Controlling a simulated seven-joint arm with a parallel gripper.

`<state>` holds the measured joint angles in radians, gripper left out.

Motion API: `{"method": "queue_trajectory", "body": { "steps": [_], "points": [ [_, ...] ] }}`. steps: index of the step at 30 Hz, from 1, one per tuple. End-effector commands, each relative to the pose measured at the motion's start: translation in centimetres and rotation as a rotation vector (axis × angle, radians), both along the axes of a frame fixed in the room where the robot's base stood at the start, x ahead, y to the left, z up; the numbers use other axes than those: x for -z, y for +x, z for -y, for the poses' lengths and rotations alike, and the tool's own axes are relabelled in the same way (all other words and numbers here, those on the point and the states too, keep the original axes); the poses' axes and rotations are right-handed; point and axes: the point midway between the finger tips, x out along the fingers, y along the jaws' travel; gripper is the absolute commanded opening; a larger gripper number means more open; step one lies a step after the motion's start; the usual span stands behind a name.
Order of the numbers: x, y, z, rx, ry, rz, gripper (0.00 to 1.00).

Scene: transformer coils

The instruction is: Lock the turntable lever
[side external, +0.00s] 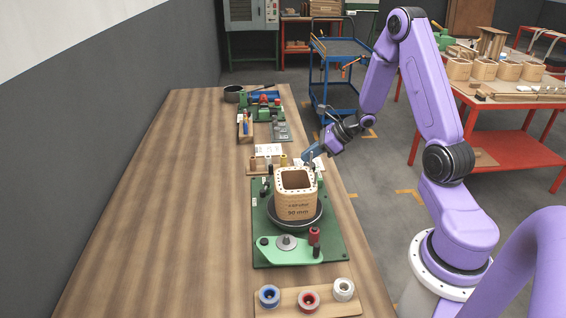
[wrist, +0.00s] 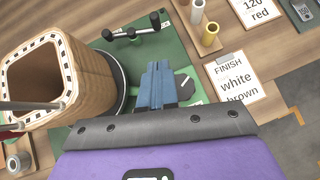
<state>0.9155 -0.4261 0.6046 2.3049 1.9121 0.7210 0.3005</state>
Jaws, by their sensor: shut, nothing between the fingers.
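The wooden coil former marked 50 mm (side external: 295,200) stands on the round dark turntable (side external: 322,214) on a green base plate (side external: 330,250). In the wrist view the former (wrist: 85,75) is at the left, with the turntable edge (wrist: 122,75) beside it. My gripper (side external: 307,155) is low behind the former's far right side. Its blue fingers (wrist: 158,68) are shut and empty, over the green plate. A dark grey lever-like part (wrist: 185,87) lies just right of the fingers, partly hidden by them; I cannot tell its lock position or whether they touch.
A black bar with knobs (wrist: 130,33) stands on the plate beyond my fingers. A card reading FINISH white brown (wrist: 236,78) lies to the right. Several spools (side external: 308,299) sit on a board in front. The table's left side is clear.

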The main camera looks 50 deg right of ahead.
Motion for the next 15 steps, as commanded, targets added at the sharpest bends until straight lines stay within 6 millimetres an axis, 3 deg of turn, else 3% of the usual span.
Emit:
{"method": "queue_trajectory", "body": {
  "steps": [10, 15],
  "points": [
    [4.1, 3.7, -2.3, -0.004, 0.001, -0.003, 0.0],
    [3.8, 5.8, -3.4, -0.003, -0.001, 0.002, 0.0]
  ]
}}
